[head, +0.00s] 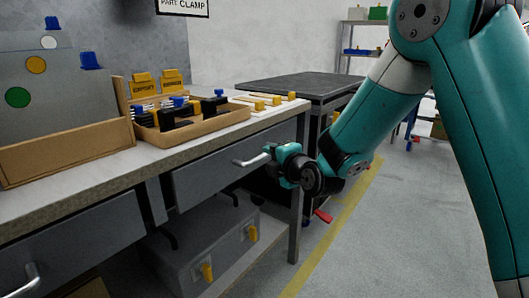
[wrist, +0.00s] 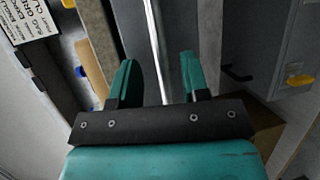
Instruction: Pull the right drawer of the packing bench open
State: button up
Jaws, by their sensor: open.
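The right drawer (head: 205,182) of the packing bench (head: 190,116) has a grey front that looks flush with the bench frame. Its silver bar handle (head: 246,162) sticks out near the drawer's right part. My gripper (head: 270,154) is at the right end of this handle, with its body hiding part of it. In the wrist view, my gripper (wrist: 159,60) has its two teal fingers apart, and the silver handle (wrist: 153,40) runs between them with space on both sides. I cannot tell whether a finger touches it.
The left drawer (head: 80,248) has its own handle (head: 24,281). A grey case (head: 200,250) with yellow latches sits on the lower shelf. A parts tray (head: 190,130) is on the bench top. A dark table (head: 300,86) stands behind. The floor (head: 400,235) at right is clear.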

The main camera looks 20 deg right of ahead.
aim_at(266, 156)
jog(key=shift+x, duration=2.15)
grip_shut()
